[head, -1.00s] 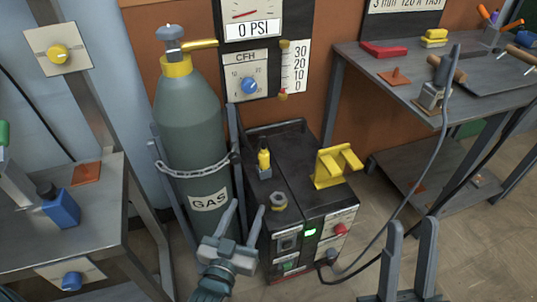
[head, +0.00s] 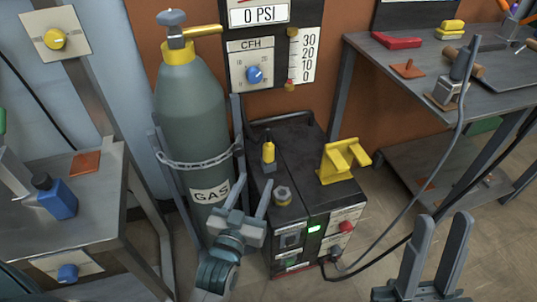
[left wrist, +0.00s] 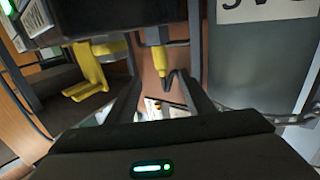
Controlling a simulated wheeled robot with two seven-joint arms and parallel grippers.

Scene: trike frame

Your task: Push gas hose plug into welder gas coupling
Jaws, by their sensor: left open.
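The yellow-and-black gas hose plug (head: 268,153) stands upright on top of the dark welder (head: 300,190), near its left rear. It also shows in the left wrist view (left wrist: 157,55), between my fingers in the picture but beyond them. What I take for the gas coupling, a hex-based fitting (head: 282,195), sits on the welder top in front of the plug. My left gripper (head: 247,188) is open and empty, at the welder's left front, short of the plug. My right gripper (head: 443,220) is open and empty, at the lower right, away from the welder.
A chained gas cylinder (head: 190,118) stands close to the left of my left gripper. A yellow bracket (head: 340,162) rises on the welder's right side. A left bench (head: 105,205) and right table (head: 400,65) flank the space. A cable runs from the welder front.

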